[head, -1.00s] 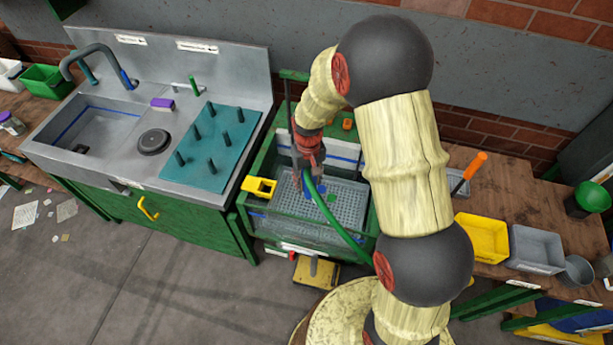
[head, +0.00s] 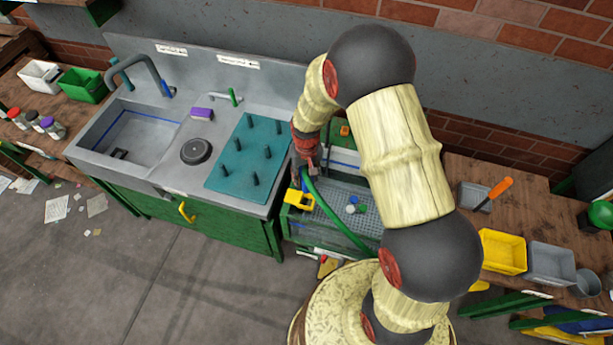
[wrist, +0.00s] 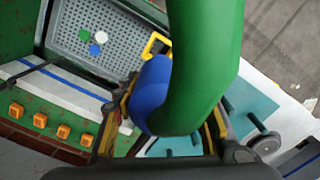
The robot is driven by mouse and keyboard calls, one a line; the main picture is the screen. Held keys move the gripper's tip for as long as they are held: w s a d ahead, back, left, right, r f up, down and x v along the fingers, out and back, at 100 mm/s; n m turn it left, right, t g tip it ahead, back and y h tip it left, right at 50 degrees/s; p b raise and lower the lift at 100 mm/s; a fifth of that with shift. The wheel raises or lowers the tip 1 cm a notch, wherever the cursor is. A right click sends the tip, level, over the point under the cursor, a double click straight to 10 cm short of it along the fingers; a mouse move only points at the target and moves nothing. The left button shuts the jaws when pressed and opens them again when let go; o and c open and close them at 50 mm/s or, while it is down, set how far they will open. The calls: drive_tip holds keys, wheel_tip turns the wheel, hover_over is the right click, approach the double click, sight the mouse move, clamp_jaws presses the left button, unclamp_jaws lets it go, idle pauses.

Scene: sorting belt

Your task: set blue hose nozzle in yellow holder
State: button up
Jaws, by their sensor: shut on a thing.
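My gripper (head: 305,162) is shut on the blue hose nozzle (wrist: 152,92), which fills the middle of the wrist view between the fingers. The green hose (head: 335,217) runs from it down to the right in the head view; the hose (wrist: 205,55) covers much of the wrist view. The yellow holder (head: 301,208) sits at the left edge of the wash basin, just below my gripper in the head view. In the wrist view the holder (wrist: 155,42) shows only partly behind the nozzle. I cannot tell whether nozzle and holder touch.
The basin's perforated grey tray (head: 362,190) holds small white, blue and green pieces. A teal peg mat (head: 243,165) lies on the counter to the left. A yellow bin (head: 503,251) and a grey bin (head: 550,262) stand on the right bench.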

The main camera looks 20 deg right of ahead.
sight(307, 190)
drive_tip(key=shift+s+d+f, duration=0.15)
drive_tip(key=shift+s, duration=0.05)
drive_tip(key=shift+w+a+f+b, duration=0.1)
drive_tip(key=shift+f+b, duration=0.25)
drive_tip(key=shift+f, duration=0.2)
drive_tip(key=shift+w+a+f+b, duration=0.1)
drive_tip(key=shift+f+b, duration=0.2)
drive_tip(key=shift+f, duration=0.25)
drive_tip(key=shift+s+d+f+b, duration=0.1)
drive_tip(key=shift+f+b, duration=0.35)
drive_tip(key=shift+f, duration=0.7)
drive_tip(key=shift+b, duration=0.35)
drive_tip(key=shift+f+b, duration=1.25)
drive_tip(key=shift+f, duration=0.55)
drive_tip(key=shift+f, duration=0.2)
drive_tip(key=shift+f+b, duration=1)
drive_tip(key=shift+f, duration=0.15)
drive_tip(key=shift+f, duration=0.15)
